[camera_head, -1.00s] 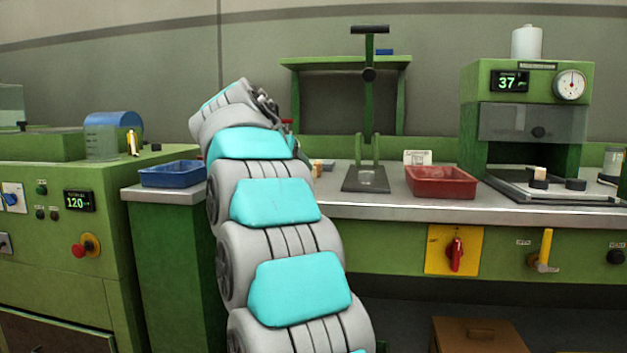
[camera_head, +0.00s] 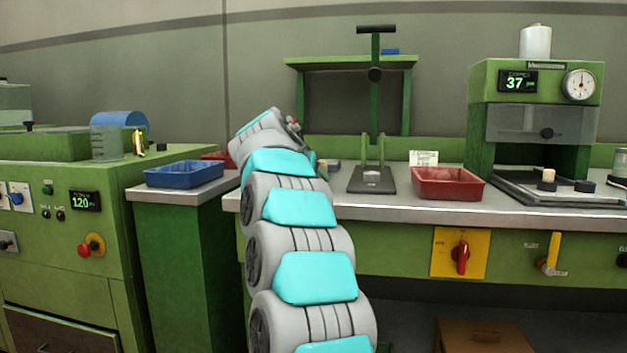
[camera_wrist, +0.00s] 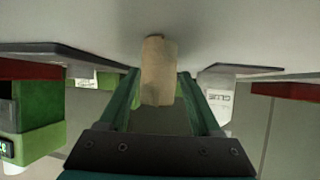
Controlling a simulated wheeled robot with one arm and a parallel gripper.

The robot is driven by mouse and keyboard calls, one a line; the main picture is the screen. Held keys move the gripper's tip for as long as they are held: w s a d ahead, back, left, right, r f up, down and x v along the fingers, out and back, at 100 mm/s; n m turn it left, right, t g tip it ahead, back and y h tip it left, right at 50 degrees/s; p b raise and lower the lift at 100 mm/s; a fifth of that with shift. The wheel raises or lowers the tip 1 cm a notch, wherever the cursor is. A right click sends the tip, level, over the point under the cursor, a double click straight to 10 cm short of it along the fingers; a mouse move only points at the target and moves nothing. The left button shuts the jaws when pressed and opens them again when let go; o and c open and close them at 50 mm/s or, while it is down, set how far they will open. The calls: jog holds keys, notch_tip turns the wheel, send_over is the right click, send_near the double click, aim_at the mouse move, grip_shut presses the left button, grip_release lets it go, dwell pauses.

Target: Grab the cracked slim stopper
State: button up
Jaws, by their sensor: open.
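A slim tan cork stopper (camera_wrist: 159,70) stands in the middle of the wrist view, which appears inverted, with the grey worktop above it. My gripper (camera_wrist: 160,80) is open, its two green fingers on either side of the stopper with narrow gaps. I cannot make out a crack at this size. In the head view my arm hides most of the gripper and the stopper. Another pale stopper (camera_head: 549,174) stands on a black holder under the gauge machine at the right.
A black-based hand press (camera_head: 371,185) and a red tray (camera_head: 447,195) stand on the bench to the right of my arm, with a white card (camera_head: 424,158) behind. A small grey block (camera_head: 333,166) lies close to my arm. A blue tray (camera_head: 184,180) is at left.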

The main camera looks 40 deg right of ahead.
jog(key=shift+c, duration=0.3)
grip_shut()
jog(key=shift+r, duration=0.1)
dwell(0.4)
